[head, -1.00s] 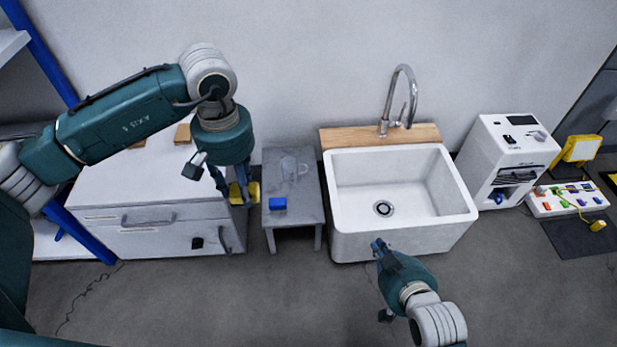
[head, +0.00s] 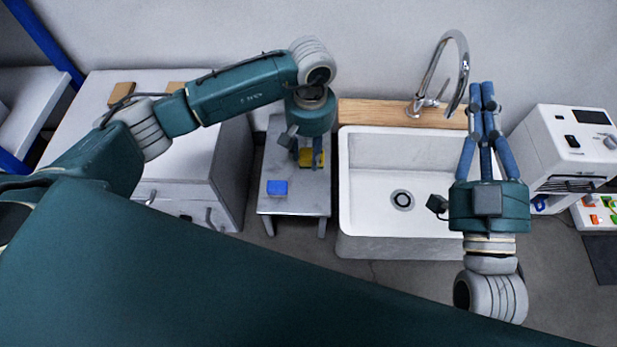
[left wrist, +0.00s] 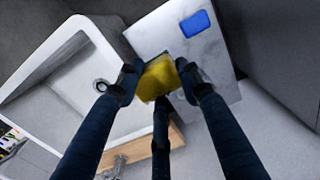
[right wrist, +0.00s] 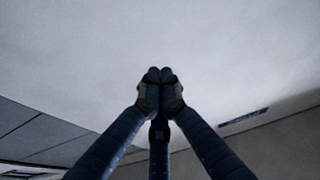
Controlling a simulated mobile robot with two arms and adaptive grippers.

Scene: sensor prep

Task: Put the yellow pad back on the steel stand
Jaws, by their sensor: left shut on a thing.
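The yellow pad (head: 306,157) is in my left gripper (head: 308,161), over the back part of the steel stand (head: 297,204). In the left wrist view the fingers are closed on two sides of the pad (left wrist: 158,80), and it overlaps the edge of the stand (left wrist: 165,30). I cannot tell whether the pad touches the top. My right gripper (head: 481,92) is raised over the right side of the sink, fingers pointing to the back wall. Its fingertips meet with nothing between them in the right wrist view (right wrist: 160,85).
A blue block (head: 277,188) lies on the stand's front left. The white sink (head: 375,220) with a tall tap (head: 440,75) stands close on the right. A white drawer cabinet (head: 100,150) is on the left. A white machine (head: 565,150) stands far right.

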